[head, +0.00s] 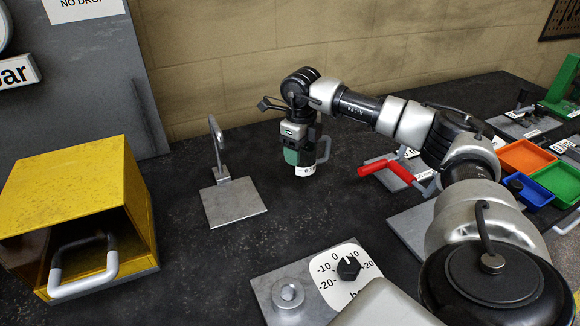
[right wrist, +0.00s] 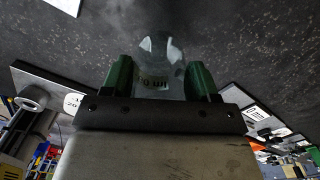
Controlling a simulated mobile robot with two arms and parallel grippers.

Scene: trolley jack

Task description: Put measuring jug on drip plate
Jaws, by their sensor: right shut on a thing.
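My right gripper (head: 297,157) reaches in from the right and points down above the dark bench. It is shut on the measuring jug (head: 306,170), a clear vessel with a white label and a pale handle on its right side. In the right wrist view the clear jug (right wrist: 161,62) sits between the two green fingers. A square grey metal plate (head: 240,208), which looks like the drip plate, lies left of the jug. A thin hooked spout (head: 216,145) stands at its back edge. The jug is apart from the plate. My left gripper is not in view.
A yellow open-fronted box (head: 75,180) with a handle stands at left. A dial panel (head: 335,278) lies in front. A red lever (head: 388,170), orange (head: 526,156) and blue (head: 530,192) trays are at right. Bench between plate and jug is clear.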

